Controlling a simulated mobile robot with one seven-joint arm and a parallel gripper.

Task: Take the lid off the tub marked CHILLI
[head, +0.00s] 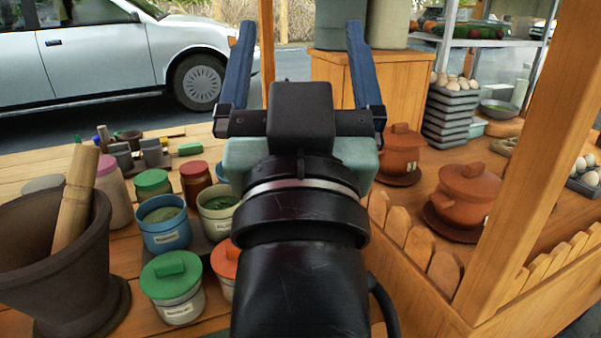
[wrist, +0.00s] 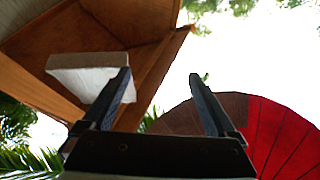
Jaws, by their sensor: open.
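A group of small labelled tubs stands on the wooden counter left of my arm in the head view; I cannot read which one says CHILLI. One tub has a green lid with a raised grip (head: 172,278). A tub with an orange-red lid (head: 225,262) is partly hidden behind my arm. A blue tub (head: 166,236) and a cream tub (head: 217,222) stand open with green contents. My gripper (head: 301,32) is open and empty, raised high above the counter and well away from the tubs. In the wrist view its fingers (wrist: 160,75) point up at the sky.
A large dark mortar (head: 40,265) with a wooden pestle (head: 76,200) stands at the left. Jars with green, red and pink lids are behind the tubs. Lidded clay pots (head: 465,195) and a low picket fence (head: 412,240) are at the right, near a wooden post (head: 535,160).

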